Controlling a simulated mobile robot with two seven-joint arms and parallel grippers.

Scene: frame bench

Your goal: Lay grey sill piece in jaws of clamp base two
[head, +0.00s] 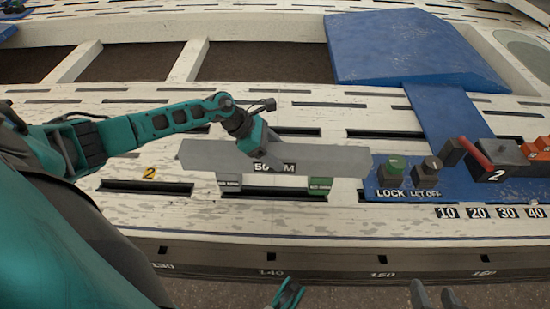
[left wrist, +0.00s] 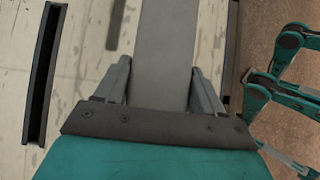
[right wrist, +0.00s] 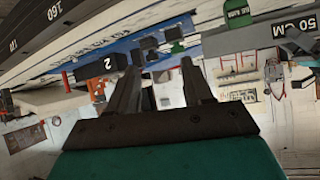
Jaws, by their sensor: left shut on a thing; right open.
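The grey sill piece (head: 215,157) is a long flat bar marked 50 CM, over the slotted white bench in the head view. My left gripper (head: 262,157) is shut on its middle; in the left wrist view the sill piece (left wrist: 165,50) runs between the fingers (left wrist: 160,85). Clamp base two (head: 497,165), a dark block marked 2 with a red bar, stands on a blue plate right of the sill piece. It also shows in the right wrist view (right wrist: 107,63). My right gripper (head: 436,296) is open and empty at the front edge, its fingers also in the right wrist view (right wrist: 160,85).
The LOCK button (head: 390,168) and LET OFF button (head: 424,170) stand left of the clamp, close to the sill's right end. A blue panel (head: 400,50) lies behind.

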